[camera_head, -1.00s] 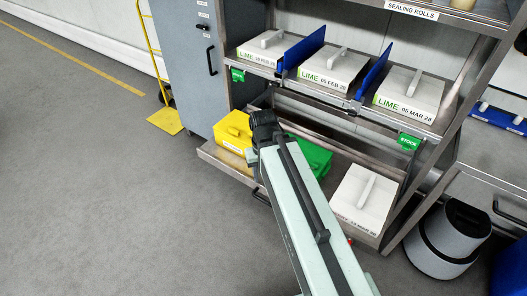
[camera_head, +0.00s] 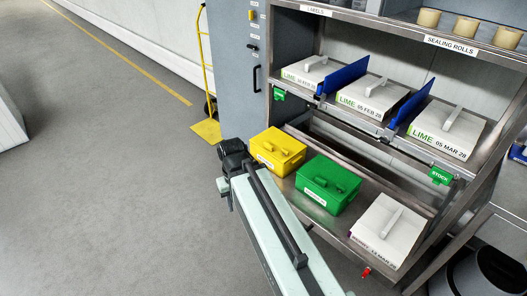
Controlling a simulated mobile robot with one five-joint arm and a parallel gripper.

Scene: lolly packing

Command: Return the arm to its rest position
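My arm (camera_head: 273,232) reaches up from the bottom of the view, pale green with a dark bar along it. Its dark far end (camera_head: 233,155) is in front of and left of the yellow box on the lower shelf. The fingers of my gripper cannot be made out, and nothing held shows at the arm's end. The arm hides part of the lower shelf's front edge.
The lower shelf holds a yellow box (camera_head: 278,150), a green box (camera_head: 327,184) and a white box (camera_head: 388,231). White LIME boxes (camera_head: 372,97) with blue dividers (camera_head: 411,106) stand above. A yellow trolley (camera_head: 207,130) stands left of the grey cabinet (camera_head: 236,75).

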